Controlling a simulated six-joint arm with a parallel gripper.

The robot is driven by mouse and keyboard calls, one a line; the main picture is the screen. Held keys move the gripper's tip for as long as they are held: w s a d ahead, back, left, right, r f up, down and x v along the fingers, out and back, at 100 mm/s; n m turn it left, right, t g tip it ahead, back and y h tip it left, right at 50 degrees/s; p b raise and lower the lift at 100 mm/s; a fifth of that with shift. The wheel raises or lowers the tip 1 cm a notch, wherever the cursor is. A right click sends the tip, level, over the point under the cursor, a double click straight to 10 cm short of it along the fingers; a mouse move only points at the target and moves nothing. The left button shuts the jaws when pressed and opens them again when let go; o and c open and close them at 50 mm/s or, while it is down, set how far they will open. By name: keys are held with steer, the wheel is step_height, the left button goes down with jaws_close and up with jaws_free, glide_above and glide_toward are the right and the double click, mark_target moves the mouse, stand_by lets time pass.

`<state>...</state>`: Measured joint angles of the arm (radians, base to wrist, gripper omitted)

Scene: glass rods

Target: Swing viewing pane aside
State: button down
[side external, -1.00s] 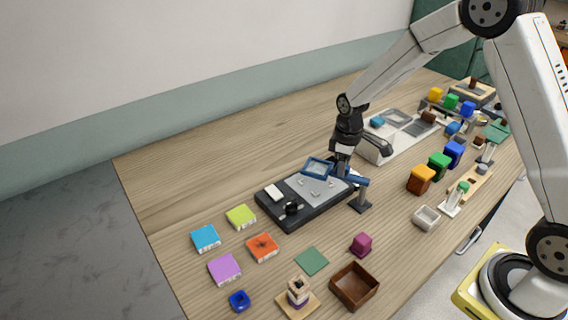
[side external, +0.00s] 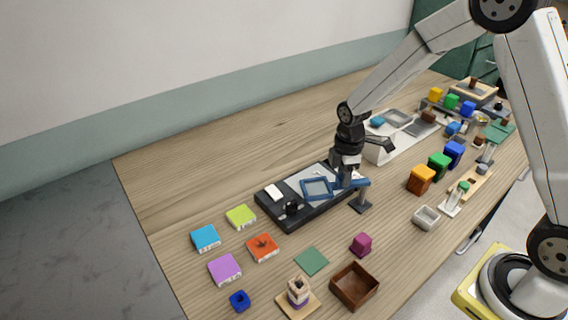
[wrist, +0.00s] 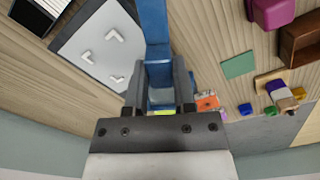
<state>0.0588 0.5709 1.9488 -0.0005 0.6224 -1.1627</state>
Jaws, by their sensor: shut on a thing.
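The viewing pane (side external: 318,178) is a blue square frame on a blue arm. In the side view it shows over the grey plate of the dark base (side external: 268,211). The arm reaches right to a dark post (side external: 361,203) beside the base. My gripper (side external: 344,181) is shut on a blue part of the pane's arm, near the frame's right side. In the wrist view the blue bar (wrist: 154,30) runs down between my two fingers (wrist: 160,95). The frame itself is largely hidden there. White corner marks (wrist: 113,35) show on the plate.
Coloured square tiles (side external: 224,268) lie front left of the base. A brown open box (side external: 354,286), a magenta block (side external: 361,244) and a green square (side external: 311,261) lie in front. Coloured bins (side external: 438,165) stand right. Bare wood lies behind the base.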

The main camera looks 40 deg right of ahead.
steer(key=n, duration=0.1)
steer(key=s+n, duration=0.1)
steer(key=n, duration=0.1)
steer(key=s+n, duration=0.1)
steer(key=n, duration=0.1)
steer(key=shift+s+a, duration=0.25)
steer(key=shift+a, duration=0.1)
steer(key=shift+c, duration=2.2)
jaws_free()
steer(key=shift+s, duration=0.1)
steer(key=shift+r, duration=0.1)
step_height(320, 180, up, 8)
